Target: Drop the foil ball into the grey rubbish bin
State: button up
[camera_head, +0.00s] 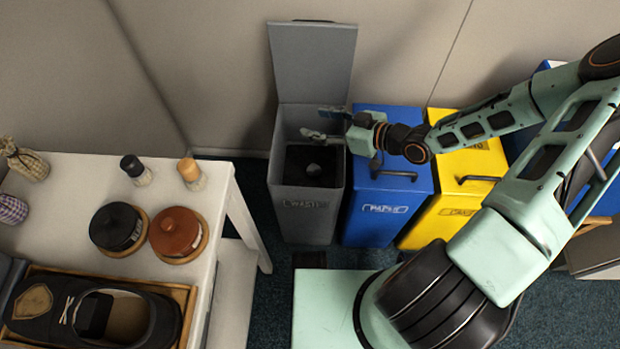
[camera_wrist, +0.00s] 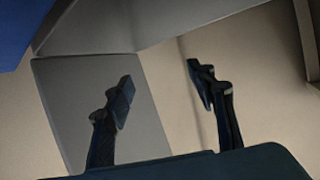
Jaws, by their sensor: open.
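The grey rubbish bin (camera_head: 308,215), lettered "WASTE", stands with its lid (camera_head: 312,62) raised against the wall. No ball shows in the wrist view.
A blue bin (camera_head: 385,222) and a yellow bin (camera_head: 440,226), both closed, stand right of the grey bin. A white table (camera_head: 80,170) at left holds two lidded pots (camera_head: 118,228), two shakers (camera_head: 190,172) and a wooden tray (camera_head: 190,300).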

jog(key=v, duration=0.7)
dwell(0.3)
